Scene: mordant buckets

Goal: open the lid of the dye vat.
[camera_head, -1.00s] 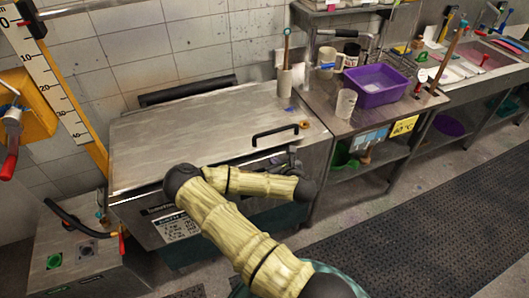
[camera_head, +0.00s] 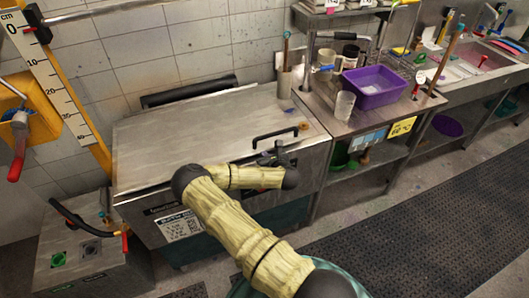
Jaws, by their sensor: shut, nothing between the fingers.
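The dye vat is a large steel box with a flat metal lid (camera_head: 190,130), which lies closed on top. A black bar handle (camera_head: 275,133) stands on the lid near its front right corner. The vat's front (camera_head: 210,224) carries a label with a code and is partly hidden behind my arm. My gripper (camera_head: 275,154) is small and dark in the picture, at the front right edge of the lid, just below the handle. It is shut and empty. I cannot tell whether it touches the handle or the lid.
A holder with a brush (camera_head: 285,82) stands at the lid's back right. To the right, a steel bench bears a beaker (camera_head: 345,104) and a purple tub (camera_head: 376,87). A control box (camera_head: 90,252) stands at the left. A dark mat (camera_head: 430,200) covers open floor at right.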

